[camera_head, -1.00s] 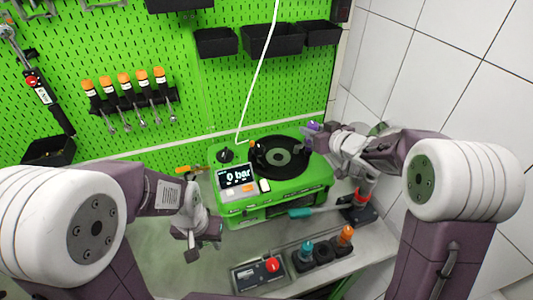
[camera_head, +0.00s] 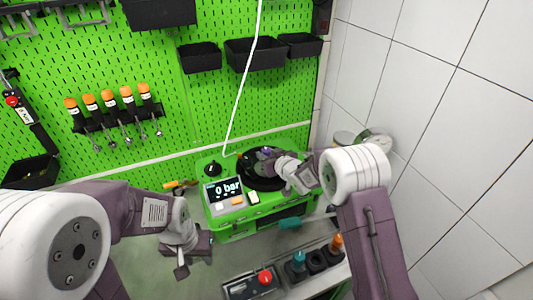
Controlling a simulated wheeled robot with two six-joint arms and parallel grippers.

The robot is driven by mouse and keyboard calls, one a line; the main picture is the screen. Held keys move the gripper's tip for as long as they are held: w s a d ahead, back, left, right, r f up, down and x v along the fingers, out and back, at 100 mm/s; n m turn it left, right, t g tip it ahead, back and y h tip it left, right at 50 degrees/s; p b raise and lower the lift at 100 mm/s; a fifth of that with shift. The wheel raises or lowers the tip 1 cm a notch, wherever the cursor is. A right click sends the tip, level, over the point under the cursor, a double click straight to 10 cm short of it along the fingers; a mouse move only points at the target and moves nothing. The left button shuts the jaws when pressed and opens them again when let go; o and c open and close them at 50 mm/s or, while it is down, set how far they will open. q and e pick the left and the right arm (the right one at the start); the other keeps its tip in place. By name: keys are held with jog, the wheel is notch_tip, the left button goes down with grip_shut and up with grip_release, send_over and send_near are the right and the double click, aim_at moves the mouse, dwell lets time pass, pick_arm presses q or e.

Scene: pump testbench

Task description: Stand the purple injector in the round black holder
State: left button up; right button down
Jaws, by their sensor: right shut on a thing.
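The purple injector (camera_head: 267,152) is only a small purple patch, mostly hidden at the tip of my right gripper (camera_head: 270,158). My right gripper is shut on it, over the round black disc (camera_head: 262,183) on top of the green testbench (camera_head: 233,228). I cannot tell whether the injector touches the disc. A black holder block (camera_head: 316,261) stands at the front right, with a teal-topped injector (camera_head: 298,259) and an orange-topped injector (camera_head: 336,242) either side of an empty round place. My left gripper (camera_head: 184,256) hangs left of the testbench, apart from everything; its jaw opening is unclear.
A control box with a red button (camera_head: 264,278) sits left of the holder block. A teal-handled tool (camera_head: 290,223) lies by the testbench's front right. A green pegboard (camera_head: 150,60) and white tiled wall (camera_head: 430,110) bound the back and right. The table's left part is clear.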

jog(key=shift+w, duration=0.1)
jog(key=shift+s+f+b, duration=0.25)
jog(key=shift+b, duration=0.2)
jog(key=c, duration=1.1)
grip_release()
jog(key=shift+w+f, duration=0.1)
jog(key=shift+o, duration=0.2)
